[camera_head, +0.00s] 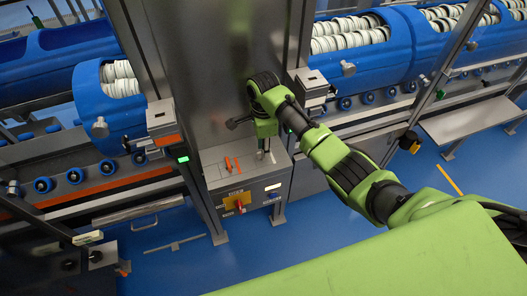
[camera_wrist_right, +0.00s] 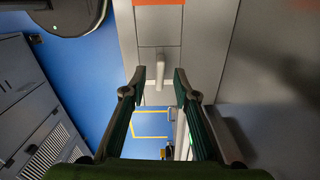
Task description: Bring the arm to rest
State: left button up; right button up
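My right arm (camera_head: 345,170) comes in from the right in the head view and reaches to a grey control box. My right gripper (camera_head: 264,150) points down over the right part of the box top. In the right wrist view the gripper (camera_wrist_right: 160,76) is open, its two fingers apart with nothing held between them. A small grey lever handle (camera_wrist_right: 160,70) shows beyond the gap between the fingertips; I cannot tell whether they touch it. My left gripper is not in view.
The grey control box (camera_head: 215,178) carries orange levers (camera_head: 233,165) and a red knob (camera_head: 240,205) on a yellow plate. Blue tub carriers (camera_head: 100,85) with stacked white rings stand on conveyors left and right of a grey metal column (camera_head: 205,60).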

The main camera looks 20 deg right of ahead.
notch_tip(320, 180, up, 10)
jog(key=s+a+f+n+t+y, duration=0.1)
jog(key=s+f+n, duration=0.5)
jog(key=s, duration=0.2)
jog(key=s+a+f+n+t, duration=0.1)
jog(key=s+f+n, duration=0.45)
jog(key=s, duration=0.25)
jog(key=s+d+r+n+t, duration=0.1)
jog(key=s+d+r+n, duration=0.2)
jog(key=s, duration=0.5)
jog(key=s+d+n, duration=0.2)
jog(key=s+n, duration=0.4)
jog(key=s, duration=0.1)
jog(key=s+f+b, duration=0.3)
jog(key=f+b, duration=0.5)
jog(key=f, duration=2.7)
jog(key=s+d+f+g+b, duration=0.1)
jog(key=s+f+b, duration=0.2)
jog(key=s+f, duration=0.5)
jog(key=s+d+f+g+h+b, duration=0.1)
jog(key=s+d+f+b, duration=0.1)
jog(key=s+f, duration=0.6)
notch_tip(320, 180, down, 6)
jog(key=shift+s+r+n+b, duration=0.25)
jog(key=shift+s+n+b, duration=0.15)
jog(key=shift+b, duration=0.35)
jog(key=shift+d, duration=0.1)
